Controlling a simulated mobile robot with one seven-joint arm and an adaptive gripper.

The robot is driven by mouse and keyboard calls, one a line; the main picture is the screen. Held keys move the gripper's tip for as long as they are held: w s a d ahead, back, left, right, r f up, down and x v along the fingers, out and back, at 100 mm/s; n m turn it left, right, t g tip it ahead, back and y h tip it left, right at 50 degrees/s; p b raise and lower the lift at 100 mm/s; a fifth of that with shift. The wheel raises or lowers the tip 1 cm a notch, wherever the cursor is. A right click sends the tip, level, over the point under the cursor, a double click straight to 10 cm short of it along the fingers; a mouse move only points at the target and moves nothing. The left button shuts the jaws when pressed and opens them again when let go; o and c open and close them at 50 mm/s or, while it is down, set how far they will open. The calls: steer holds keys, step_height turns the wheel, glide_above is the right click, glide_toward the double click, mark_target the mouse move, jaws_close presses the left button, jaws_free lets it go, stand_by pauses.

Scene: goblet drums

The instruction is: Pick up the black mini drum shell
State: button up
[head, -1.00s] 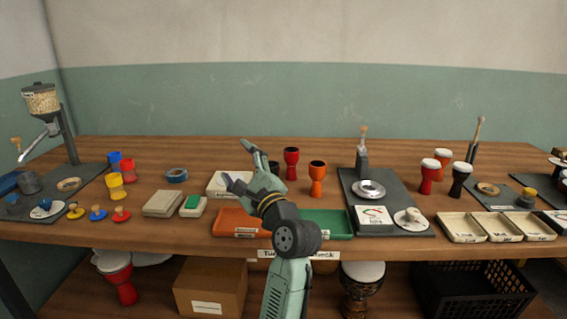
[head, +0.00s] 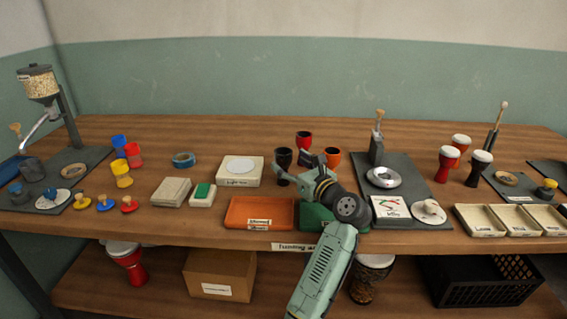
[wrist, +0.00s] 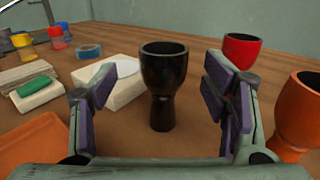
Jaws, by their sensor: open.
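The black mini drum shell (wrist: 163,80) stands upright on the wooden table, its open bowl up. In the wrist view it is centred between the fingers of my open gripper (wrist: 160,100), a little ahead of the fingertips and with gaps on both sides. In the head view the black shell (head: 283,161) is at the middle of the table, and my gripper (head: 295,174) reaches in beside it, partly covering its lower part. No contact shows.
A red shell (wrist: 241,50) stands behind right and an orange shell (wrist: 297,110) close on the right. A white light box (head: 240,176) is just left. An orange tray (head: 260,209) and green tray (head: 315,215) lie in front.

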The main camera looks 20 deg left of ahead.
steer(key=p+x, duration=0.1)
steer(key=x, duration=0.4)
steer(key=shift+w+d+r, duration=0.1)
steer(key=shift+d, duration=0.1)
steer(key=shift+c, duration=0.5)
steer(key=c, duration=1.2)
